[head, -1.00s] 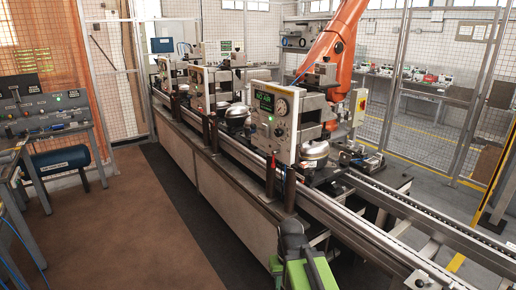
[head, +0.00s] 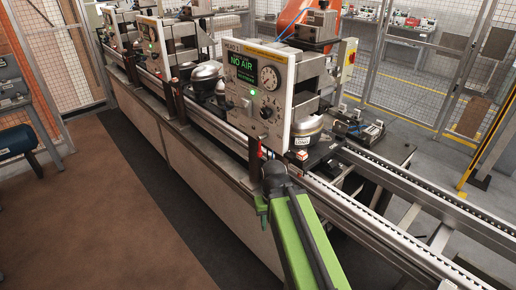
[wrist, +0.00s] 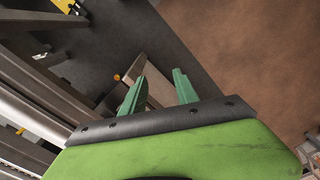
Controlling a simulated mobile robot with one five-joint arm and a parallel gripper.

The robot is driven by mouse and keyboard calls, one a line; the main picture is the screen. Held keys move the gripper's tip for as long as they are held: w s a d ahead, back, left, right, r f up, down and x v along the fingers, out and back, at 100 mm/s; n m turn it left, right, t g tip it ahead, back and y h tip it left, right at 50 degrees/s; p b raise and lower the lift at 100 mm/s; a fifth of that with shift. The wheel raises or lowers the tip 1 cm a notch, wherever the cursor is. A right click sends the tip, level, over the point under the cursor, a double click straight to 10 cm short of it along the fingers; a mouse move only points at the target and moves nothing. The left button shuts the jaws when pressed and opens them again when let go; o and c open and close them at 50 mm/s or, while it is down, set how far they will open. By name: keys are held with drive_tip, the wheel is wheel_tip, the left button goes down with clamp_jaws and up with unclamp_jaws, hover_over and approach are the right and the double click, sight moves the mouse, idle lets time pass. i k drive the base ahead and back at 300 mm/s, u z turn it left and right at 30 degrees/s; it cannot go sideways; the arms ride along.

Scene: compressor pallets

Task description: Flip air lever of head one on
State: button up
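The head one panel (head: 285,92) is a pale upright plate on the line, marked HEAD 1. Its green-lit display (head: 242,64) reads NO AIR. A round gauge (head: 269,77), a lit green lamp (head: 253,93) and a dark knob or lever (head: 266,113) sit on its face. I cannot tell which small part is the air lever. My green arm reaches up to just below and in front of the panel, apart from it. In the wrist view my gripper (wrist: 158,85) has two green fingers spread apart with nothing between them; it points down toward the floor.
A steel conveyor rail (head: 390,235) runs along the line beside my arm. Dark posts (head: 254,160) stand below the panel. A silver compressor (head: 306,128) is behind it. More panels (head: 152,45) are farther left. The brown floor (head: 110,215) at left is clear.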

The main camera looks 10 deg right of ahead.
sight(260, 148)
drive_tip(key=z, duration=0.15)
drive_tip(key=k, duration=0.55)
drive_tip(key=u, duration=1.5)
drive_tip(key=i, duration=0.55)
drive_tip(key=u, duration=0.8)
drive_tip(key=k, duration=0.55)
drive_tip(key=z, duration=0.15)
drive_tip(key=i, duration=0.55)
drive_tip(key=u, duration=0.1)
